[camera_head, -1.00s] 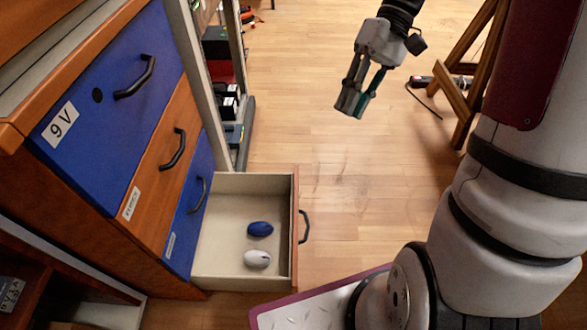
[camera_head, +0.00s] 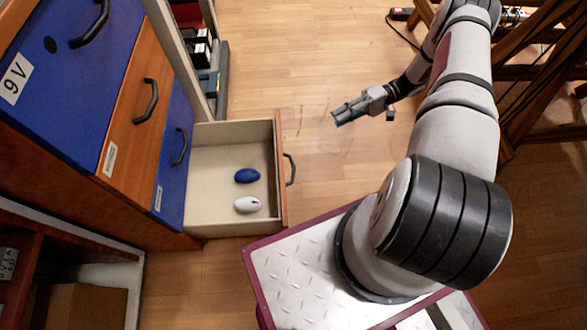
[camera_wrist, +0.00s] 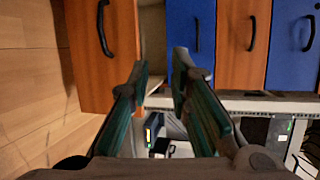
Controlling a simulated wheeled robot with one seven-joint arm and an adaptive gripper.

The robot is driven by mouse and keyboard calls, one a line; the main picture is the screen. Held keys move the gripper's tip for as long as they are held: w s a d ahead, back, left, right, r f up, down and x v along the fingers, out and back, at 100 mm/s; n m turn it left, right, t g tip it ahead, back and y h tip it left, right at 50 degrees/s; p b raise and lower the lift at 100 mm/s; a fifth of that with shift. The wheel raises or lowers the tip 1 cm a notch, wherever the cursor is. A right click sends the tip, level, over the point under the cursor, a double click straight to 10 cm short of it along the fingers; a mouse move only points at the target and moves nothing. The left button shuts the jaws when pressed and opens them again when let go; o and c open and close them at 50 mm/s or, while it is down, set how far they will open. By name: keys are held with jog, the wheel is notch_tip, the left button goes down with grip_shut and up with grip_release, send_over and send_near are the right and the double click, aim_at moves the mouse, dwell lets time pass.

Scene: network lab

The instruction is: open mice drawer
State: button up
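The lowest drawer (camera_head: 210,211) of the cabinet is pulled well out in the head view. A blue mouse (camera_head: 247,176) and a white mouse (camera_head: 248,205) lie inside it. Its wooden front carries a dark handle (camera_head: 290,169); the front (camera_wrist: 100,75) and handle (camera_wrist: 105,28) also show at left in the wrist view. My gripper (camera_head: 337,117) is beyond the drawer's front to the right, apart from the handle. In the wrist view my gripper (camera_wrist: 160,66) has its fingers spread with nothing between them.
Closed drawers stand above: a blue one labelled 9V (camera_head: 70,75), an orange one (camera_head: 133,115) and a blue one (camera_head: 175,150). A shelf rack (camera_head: 213,75) stands behind. A wooden stand (camera_head: 535,110) is at right. Wooden floor (camera_head: 295,65) is clear beyond the drawer.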

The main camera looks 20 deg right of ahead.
jog(key=s+a+f+m+t+y, duration=0.1)
jog(key=s+f+t, duration=0.1)
jog(key=f, duration=0.3)
jog(key=s+a+f+t+y, duration=0.1)
jog(key=s+f, duration=0.1)
jog(key=f, duration=0.3)
jog(key=m+t, duration=0.1)
jog(key=t, duration=0.2)
send_near(293, 169)
jog(key=x, duration=0.6)
jog(key=b+x, duration=0.1)
jog(key=x, duration=0.3)
jog(key=shift+f, duration=0.3)
grip_shut()
